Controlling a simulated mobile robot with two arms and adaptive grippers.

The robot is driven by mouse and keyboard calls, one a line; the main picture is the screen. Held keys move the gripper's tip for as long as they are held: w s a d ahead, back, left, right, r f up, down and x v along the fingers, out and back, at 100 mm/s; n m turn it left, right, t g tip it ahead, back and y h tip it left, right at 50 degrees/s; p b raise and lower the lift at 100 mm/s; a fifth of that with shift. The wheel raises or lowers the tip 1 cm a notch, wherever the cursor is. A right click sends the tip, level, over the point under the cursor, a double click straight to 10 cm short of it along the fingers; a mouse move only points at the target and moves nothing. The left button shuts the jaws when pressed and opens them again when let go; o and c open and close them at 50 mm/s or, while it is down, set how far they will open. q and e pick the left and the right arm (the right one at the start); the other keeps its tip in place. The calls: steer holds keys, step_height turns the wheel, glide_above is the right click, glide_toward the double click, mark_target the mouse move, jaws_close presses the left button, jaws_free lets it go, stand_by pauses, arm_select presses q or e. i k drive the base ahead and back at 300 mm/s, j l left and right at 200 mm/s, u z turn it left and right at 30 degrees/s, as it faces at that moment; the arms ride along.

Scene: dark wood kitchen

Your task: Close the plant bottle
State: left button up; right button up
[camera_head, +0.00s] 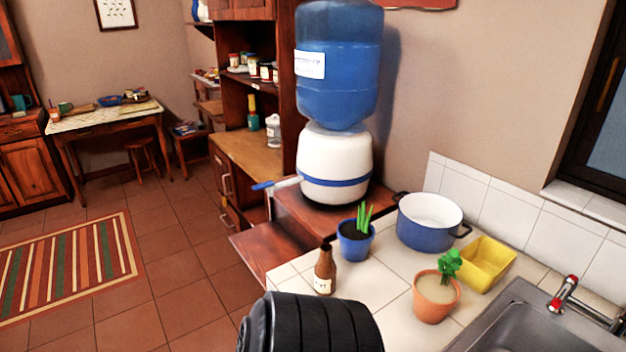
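A small brown bottle (325,272) with a pale label stands upright on the white tiled counter (378,293), near its left corner. Its neck top is dark and small, so I cannot tell whether a cap is on it. A blue pot (355,245) with green shoots stands just behind it to the right. A terracotta pot (435,302) with a leafy green plant stands farther right. A black ribbed part of my own body is in front of the bottle at the bottom. Neither of my grippers is in view.
A blue and white cooking pot (423,228) and a yellow tub (487,262) stand behind the terracotta pot. A sink (515,325) with a red-handled tap (566,290) is at right. A large water dispenser (335,165) stands behind. The floor at left is mostly clear, with a striped rug (70,262).

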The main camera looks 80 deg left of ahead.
mark_target(325, 271)
steer(key=k+u, duration=0.1)
steer(key=u, duration=2.35)
